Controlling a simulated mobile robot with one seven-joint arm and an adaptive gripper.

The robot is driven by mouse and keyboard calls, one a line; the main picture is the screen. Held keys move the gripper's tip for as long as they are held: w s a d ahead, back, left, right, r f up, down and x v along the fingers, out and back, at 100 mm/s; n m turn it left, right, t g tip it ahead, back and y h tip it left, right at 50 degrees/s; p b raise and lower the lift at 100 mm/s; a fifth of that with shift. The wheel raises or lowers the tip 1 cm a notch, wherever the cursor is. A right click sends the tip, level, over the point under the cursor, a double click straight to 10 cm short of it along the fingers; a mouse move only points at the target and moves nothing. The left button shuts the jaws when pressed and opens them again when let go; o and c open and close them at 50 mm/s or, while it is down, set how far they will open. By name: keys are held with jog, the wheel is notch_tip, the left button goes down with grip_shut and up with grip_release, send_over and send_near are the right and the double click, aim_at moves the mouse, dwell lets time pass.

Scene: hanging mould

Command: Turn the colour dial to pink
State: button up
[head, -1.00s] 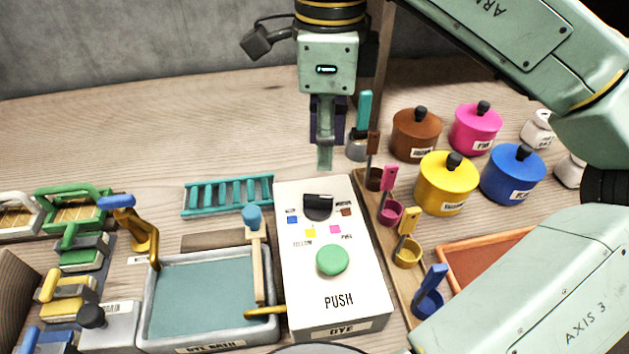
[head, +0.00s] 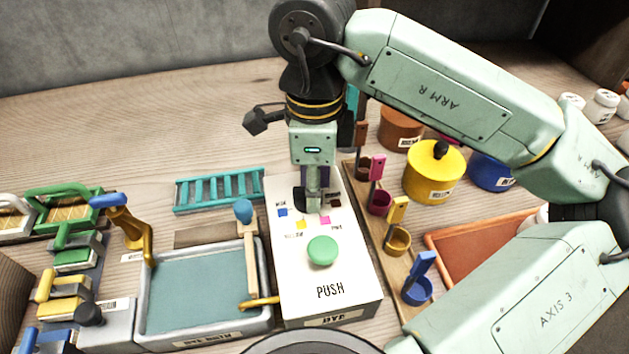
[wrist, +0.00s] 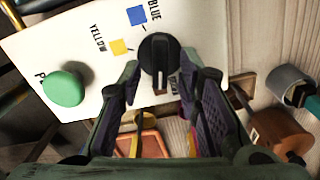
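The colour dial (wrist: 158,52) is a round black knob with a raised ridge on the white dye box (head: 285,262). In the wrist view its ridge runs roughly up and down the picture; which swatch it points at I cannot tell. In the head view my gripper (head: 313,205) mostly hides the dial. The pink swatch (head: 325,219) shows right of the fingertips in the head view. In the wrist view my gripper (wrist: 161,68) is open, with one finger on each side of the dial's near edge; contact is unclear.
The green PUSH button (head: 322,250) stands on the box in front of the dial. A dye bath (head: 203,295) lies left, and a rack of coloured scoops (head: 378,245) lies right. Yellow (head: 433,175) and blue (head: 490,171) pots stand further right.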

grip_shut()
jog(key=shift+f+m+b, duration=0.1)
jog(key=shift+m+b, duration=0.2)
jog(key=shift+b, duration=0.15)
jog(key=shift+m+b, duration=0.5)
jog(key=shift+b, duration=0.1)
jog(key=shift+s+f+m+b, duration=0.1)
jog(key=shift+s+m+b, duration=0.05)
jog(key=shift+m+b, duration=1.05)
jog(key=m+b, duration=0.1)
jog(key=m, duration=0.1)
jog(key=m+b, duration=0.2)
jog(key=m, duration=0.1)
jog(key=shift+s+a+r+m, duration=0.2)
jog(key=shift+m, duration=0.1)
jog(key=shift+o, duration=0.3)
grip_release()
